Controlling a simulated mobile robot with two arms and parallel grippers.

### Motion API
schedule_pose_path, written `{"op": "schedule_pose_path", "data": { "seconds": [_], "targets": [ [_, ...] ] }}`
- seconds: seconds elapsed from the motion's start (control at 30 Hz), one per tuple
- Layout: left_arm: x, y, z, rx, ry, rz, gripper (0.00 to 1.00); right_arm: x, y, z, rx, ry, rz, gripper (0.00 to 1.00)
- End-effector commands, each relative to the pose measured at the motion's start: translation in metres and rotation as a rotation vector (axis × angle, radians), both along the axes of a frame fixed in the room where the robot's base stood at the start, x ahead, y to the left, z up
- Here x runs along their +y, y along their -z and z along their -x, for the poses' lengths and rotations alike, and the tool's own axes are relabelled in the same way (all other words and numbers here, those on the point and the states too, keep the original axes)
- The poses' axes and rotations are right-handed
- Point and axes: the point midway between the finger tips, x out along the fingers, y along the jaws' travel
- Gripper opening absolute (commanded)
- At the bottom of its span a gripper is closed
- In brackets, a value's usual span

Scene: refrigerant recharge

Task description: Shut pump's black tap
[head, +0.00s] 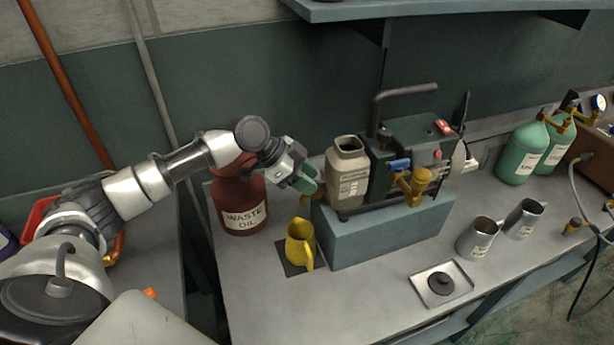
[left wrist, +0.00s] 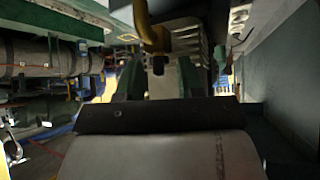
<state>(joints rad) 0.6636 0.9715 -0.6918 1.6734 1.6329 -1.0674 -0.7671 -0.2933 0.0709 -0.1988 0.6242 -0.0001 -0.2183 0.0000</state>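The pump (head: 422,140) stands on a blue-grey block (head: 385,235), with a beige labelled container (head: 348,175) at its left end. My left gripper (head: 306,179) is just left of that container, its green fingers towards it. In the left wrist view the two green fingers (left wrist: 160,80) are apart. A brass part (left wrist: 148,30) with a small dark end (left wrist: 158,65) shows around the gap between them. I cannot tell whether this dark end is the black tap or whether the fingers touch it. A yellow jug (head: 300,245) stands on a dark mat below my gripper. My right gripper is out of view.
A red waste oil can (head: 240,205) stands close behind and left of my left gripper. Two metal jugs (head: 480,238) and a small tray (head: 420,292) with a black cap are to the right. Green cylinders (head: 520,150) stand at the far right. The bench front is fairly clear.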

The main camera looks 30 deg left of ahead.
Motion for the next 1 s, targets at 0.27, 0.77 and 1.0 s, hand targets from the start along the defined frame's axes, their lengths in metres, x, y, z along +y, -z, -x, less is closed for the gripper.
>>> {"op": "schedule_pose_path", "data": {
  "seconds": [0.27,0.77,1.0],
  "targets": [
    [0.0,0.0,0.0,0.0,0.0,0.0,0.07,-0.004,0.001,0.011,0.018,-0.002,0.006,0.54],
    [0.0,0.001,-0.002,0.0,0.068,0.002,0.0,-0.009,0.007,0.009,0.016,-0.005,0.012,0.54],
    [0.0,0.001,-0.005,-0.002,0.235,0.006,0.0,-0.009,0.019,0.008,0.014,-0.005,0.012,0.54]
  ]
}}
